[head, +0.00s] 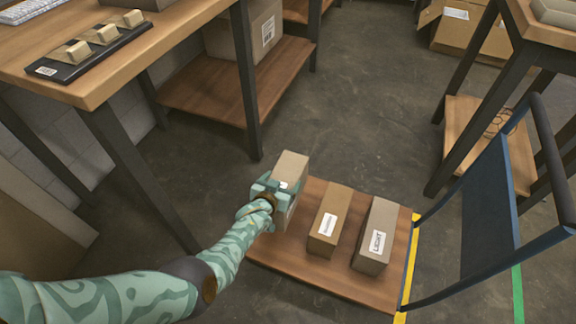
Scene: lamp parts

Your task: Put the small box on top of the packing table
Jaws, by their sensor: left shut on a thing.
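My left gripper (270,188) is shut on a small brown cardboard box (291,170), at the left end of a flat wooden cart (330,274). The gripper hides part of the box, and I cannot tell whether the box touches the cart. Two more labelled boxes stand on the cart: one in the middle (329,217) and one at its right (376,238). A wooden table (120,69) with dark legs, at the upper left, may be the packing table; its top is partly out of view. My right gripper is not in view.
A black tray with small blocks (88,52) lies on the table near its front edge, and a keyboard (24,10) lies behind. A lower shelf (200,98) holds a large box (262,30). The cart's blue handle (486,210) stands at the right. Grey floor is clear between.

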